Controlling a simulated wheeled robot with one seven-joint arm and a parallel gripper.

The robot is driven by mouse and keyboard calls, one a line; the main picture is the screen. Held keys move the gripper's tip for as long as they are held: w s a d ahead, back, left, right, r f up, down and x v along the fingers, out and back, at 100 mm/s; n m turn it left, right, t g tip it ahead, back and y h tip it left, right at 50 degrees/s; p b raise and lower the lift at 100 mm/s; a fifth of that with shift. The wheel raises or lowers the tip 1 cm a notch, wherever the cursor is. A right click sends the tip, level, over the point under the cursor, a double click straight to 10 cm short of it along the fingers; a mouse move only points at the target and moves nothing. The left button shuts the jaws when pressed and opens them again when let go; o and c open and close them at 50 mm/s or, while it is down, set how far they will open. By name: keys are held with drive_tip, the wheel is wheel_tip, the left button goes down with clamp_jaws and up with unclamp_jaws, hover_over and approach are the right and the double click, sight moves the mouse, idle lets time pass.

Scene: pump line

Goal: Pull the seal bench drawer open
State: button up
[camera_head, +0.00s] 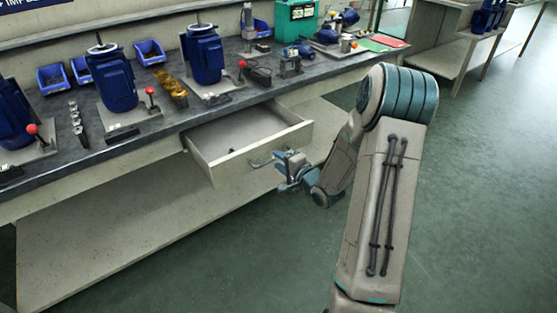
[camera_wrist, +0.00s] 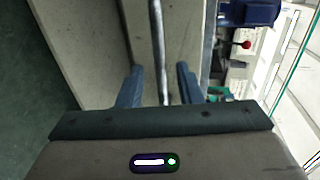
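The seal bench drawer (camera_head: 228,168) is pale and stands partly pulled out from under the dark bench top, with its inside visible. A small dark spot shows inside it. Its grey bar handle (camera_head: 262,162) is on the drawer front and also shows in the wrist view (camera_wrist: 158,45). My gripper (camera_head: 277,160) is at the handle, in front of the drawer. In the wrist view my gripper's two fingers (camera_wrist: 160,72) stand apart on either side of the bar, with a visible gap on each side. Whether the bar lies fully between the fingertips in depth is hard to tell.
The bench top (camera_head: 225,108) carries several blue motors (camera_head: 203,55), blue bins (camera_head: 149,51) and a green case (camera_head: 296,20). A pale lower shelf (camera_head: 120,235) lies beneath the drawer. Open green floor (camera_head: 480,190) lies to the right.

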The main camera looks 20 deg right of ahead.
drive_tip(key=p+v, duration=0.2)
drive_tip(key=v, duration=1)
drive_tip(key=shift+s, duration=0.3)
drive_tip(key=shift+d+r+p, duration=0.15)
drive_tip(key=shift+p, duration=0.15)
